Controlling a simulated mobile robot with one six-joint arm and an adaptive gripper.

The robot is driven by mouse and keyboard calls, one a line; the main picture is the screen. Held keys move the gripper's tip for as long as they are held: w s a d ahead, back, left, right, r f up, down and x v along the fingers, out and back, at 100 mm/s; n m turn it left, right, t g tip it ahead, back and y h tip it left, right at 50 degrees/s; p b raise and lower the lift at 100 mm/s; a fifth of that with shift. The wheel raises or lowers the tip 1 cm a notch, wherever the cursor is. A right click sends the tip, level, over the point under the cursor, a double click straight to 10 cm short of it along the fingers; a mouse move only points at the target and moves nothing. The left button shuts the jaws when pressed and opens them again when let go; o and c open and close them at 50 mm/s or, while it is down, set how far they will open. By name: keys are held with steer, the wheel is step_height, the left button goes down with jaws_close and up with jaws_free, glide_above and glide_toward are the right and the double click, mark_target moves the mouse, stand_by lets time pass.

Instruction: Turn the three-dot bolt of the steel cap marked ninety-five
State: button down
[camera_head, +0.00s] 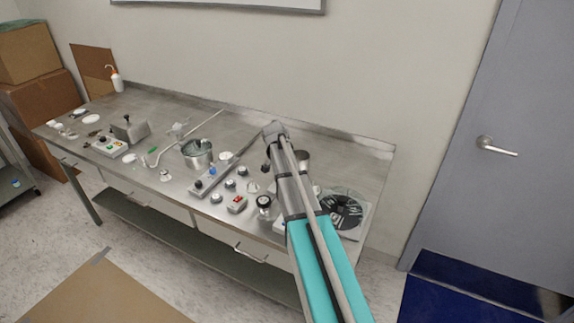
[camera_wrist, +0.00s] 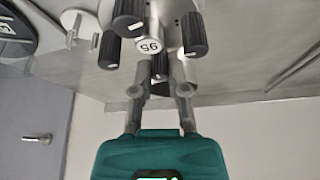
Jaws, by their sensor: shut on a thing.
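The steel cap (camera_wrist: 172,22) is at the top of the wrist view, with a round label (camera_wrist: 149,46) reading 95 upside down. Several black ribbed bolts stand around it: one at left (camera_wrist: 128,14), one lower left (camera_wrist: 109,50) and one at right (camera_wrist: 194,34). My gripper (camera_wrist: 159,80) reaches up from below, its two fingers on either side of a dark bolt (camera_wrist: 159,66) just below the label, and is shut on it. The fingers partly hide this bolt. I cannot make out its dots. In the head view my arm hides the gripper.
A round black grille (camera_head: 341,209) is right of my arm. A wall stands behind, a grey door (camera_head: 480,120) at right.

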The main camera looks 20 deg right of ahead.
steer(key=c, duration=0.9)
jaws_free()
steer(key=shift+n, duration=0.4)
